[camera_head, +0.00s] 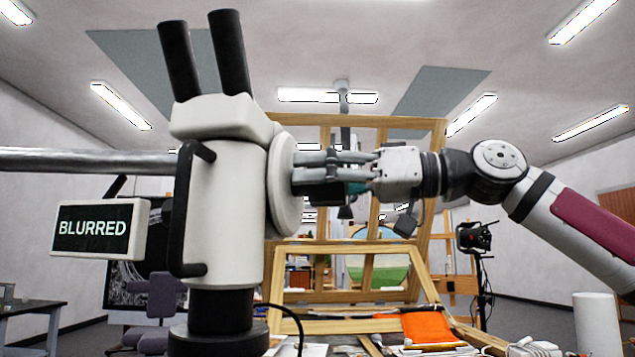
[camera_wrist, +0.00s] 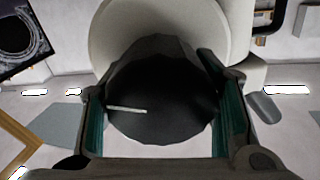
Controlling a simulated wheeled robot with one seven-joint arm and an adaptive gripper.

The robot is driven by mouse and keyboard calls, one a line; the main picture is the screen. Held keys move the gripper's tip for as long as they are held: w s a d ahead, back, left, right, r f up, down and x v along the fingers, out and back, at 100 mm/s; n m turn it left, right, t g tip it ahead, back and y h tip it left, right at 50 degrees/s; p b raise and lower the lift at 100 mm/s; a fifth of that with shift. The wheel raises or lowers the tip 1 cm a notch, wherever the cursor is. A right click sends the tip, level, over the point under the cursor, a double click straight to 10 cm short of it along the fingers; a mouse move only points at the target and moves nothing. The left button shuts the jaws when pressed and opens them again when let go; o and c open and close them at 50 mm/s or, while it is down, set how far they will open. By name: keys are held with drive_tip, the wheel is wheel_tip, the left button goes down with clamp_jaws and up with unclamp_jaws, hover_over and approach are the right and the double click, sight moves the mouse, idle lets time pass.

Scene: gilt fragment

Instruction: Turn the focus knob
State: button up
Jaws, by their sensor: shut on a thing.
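The white microscope (camera_head: 222,190) with two black eyepieces stands at left in the head view. A white round disc (camera_head: 284,187) sits on its right side. The dark focus knob (camera_wrist: 160,95) fills the middle of the wrist view, with a pale line mark on its left part, lying nearly level. My gripper (camera_head: 318,173) reaches in from the right and is shut on the knob, a teal-lined finger on either side of it. In the head view the fingers mostly hide the knob. A small screen (camera_head: 100,229) left of the microscope reads "BLURRED".
A metal bar (camera_head: 80,161) runs left from the microscope. Wooden frames (camera_head: 432,200) stand behind my gripper. An orange cloth (camera_head: 428,326) and a white cylinder (camera_head: 596,322) are at lower right. A black lamp (camera_head: 474,237) stands on a tripod behind.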

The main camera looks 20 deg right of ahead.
drive_tip(key=shift+w+m+b, duration=0.1)
drive_tip(key=shift+m+b, duration=0.4)
drive_tip(key=shift+m, duration=2)
drive_tip(key=o, duration=1.2)
drive_tip(key=v, duration=1.2)
drive_tip(key=shift+d+f, duration=0.1)
